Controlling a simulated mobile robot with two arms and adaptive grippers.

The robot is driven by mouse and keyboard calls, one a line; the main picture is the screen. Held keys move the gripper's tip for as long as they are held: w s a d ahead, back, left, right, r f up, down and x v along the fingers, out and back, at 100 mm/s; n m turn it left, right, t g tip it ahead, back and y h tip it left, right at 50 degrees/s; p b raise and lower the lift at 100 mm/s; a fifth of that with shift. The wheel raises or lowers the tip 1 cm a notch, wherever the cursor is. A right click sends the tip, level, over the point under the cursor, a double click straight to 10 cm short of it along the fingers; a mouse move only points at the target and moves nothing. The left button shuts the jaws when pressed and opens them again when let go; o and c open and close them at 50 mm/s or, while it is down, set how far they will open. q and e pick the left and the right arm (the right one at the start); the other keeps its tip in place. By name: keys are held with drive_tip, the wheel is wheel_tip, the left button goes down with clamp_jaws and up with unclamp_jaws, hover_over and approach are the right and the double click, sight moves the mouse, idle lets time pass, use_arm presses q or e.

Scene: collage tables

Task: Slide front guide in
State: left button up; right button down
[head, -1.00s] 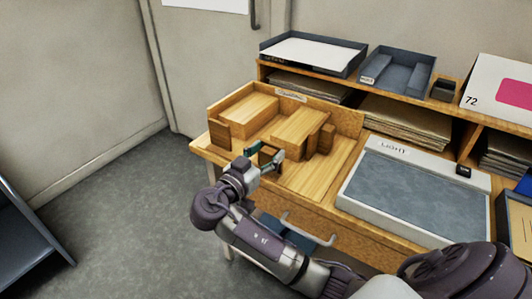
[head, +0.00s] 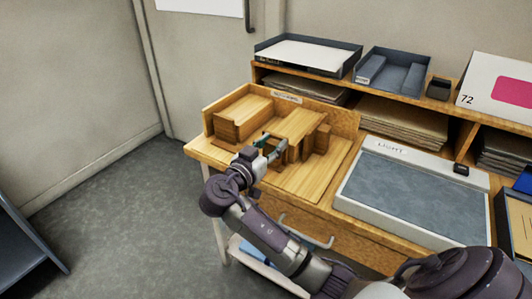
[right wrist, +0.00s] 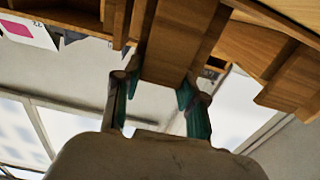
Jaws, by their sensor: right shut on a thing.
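My right gripper (head: 268,146) is at the front of a wooden fixture on the desk. It is shut on a small wooden guide (head: 280,154), partly hidden by the fingers. In the right wrist view, the fingers (right wrist: 160,100) are on either side of the wooden guide (right wrist: 172,50). In the head view the guide is close to the front of the middle wooden block (head: 302,122); I cannot tell whether they touch. A left wooden block (head: 243,107) stands across a gap. My left gripper is not in view.
The fixture's board (head: 315,182) is bare at the front right. A light box (head: 410,195) lies to the right. Trays (head: 305,54) and a shelf of papers (head: 405,120) stand behind. A small block (head: 322,139) stands right of the middle block.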

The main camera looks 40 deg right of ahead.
drive_tip(key=shift+d+r, duration=0.1)
drive_tip(key=shift+d, duration=0.05)
drive_tip(key=c, duration=0.8)
unclamp_jaws()
drive_tip(key=shift+c, duration=0.2)
drive_tip(key=shift+o, duration=1)
drive_tip(key=shift+w+d, duration=0.1)
drive_tip(key=shift+a, duration=0.3)
drive_tip(key=v, duration=1.1)
drive_tip(key=shift+s+a, duration=0.15)
drive_tip(key=shift+s, duration=0.05)
